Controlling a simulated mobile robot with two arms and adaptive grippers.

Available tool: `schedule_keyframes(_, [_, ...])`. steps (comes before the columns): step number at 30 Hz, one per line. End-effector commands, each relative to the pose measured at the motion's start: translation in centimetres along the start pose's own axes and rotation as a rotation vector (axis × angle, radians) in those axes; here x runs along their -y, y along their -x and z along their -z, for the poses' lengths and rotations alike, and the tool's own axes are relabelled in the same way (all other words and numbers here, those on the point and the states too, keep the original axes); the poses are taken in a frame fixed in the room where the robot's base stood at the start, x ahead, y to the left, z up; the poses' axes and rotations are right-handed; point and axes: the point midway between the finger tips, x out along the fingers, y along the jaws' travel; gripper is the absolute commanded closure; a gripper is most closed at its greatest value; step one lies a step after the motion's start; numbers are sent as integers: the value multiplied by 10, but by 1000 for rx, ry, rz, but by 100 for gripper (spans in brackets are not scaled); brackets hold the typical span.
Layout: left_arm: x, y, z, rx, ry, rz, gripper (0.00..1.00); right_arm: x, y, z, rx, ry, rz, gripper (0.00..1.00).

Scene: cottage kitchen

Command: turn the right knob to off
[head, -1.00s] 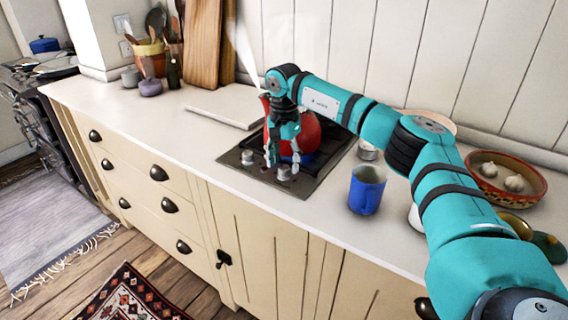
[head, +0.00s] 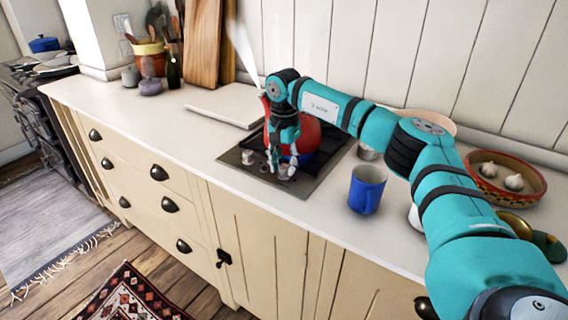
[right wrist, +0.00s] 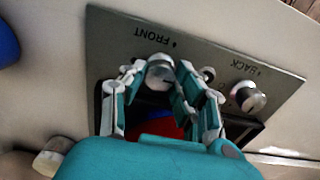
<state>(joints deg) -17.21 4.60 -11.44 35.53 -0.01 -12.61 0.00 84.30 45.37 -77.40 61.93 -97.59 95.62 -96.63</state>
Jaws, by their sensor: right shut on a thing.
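The right knob (head: 284,173) sits on the dark front strip of the hob (head: 302,188). My right gripper (head: 281,166) points down at it, its fingers on either side. In the right wrist view the fingers of my right gripper (right wrist: 158,82) close around the silver knob (right wrist: 160,70) beside the word FRONT. The left knob (head: 248,157) stands free; in the right wrist view it is the knob (right wrist: 247,96) beside the word BACK. The angle of the gripped knob's pointer is not clear. My left gripper is not in view.
A red kettle (head: 306,135) with a blue base stands on the hob behind my gripper, partly hidden, with steam nearby. A blue mug (head: 366,190) stands to the right. A bowl of garlic (head: 507,180) is farther right. The counter at left is mostly clear.

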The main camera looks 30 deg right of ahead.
Motion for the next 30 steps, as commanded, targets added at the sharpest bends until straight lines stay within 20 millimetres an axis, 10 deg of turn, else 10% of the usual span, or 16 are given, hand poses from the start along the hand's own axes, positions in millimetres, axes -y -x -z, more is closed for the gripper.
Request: schedule_keyframes(30, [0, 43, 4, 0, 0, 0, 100, 0, 3, 0, 0, -733, 1, 100])
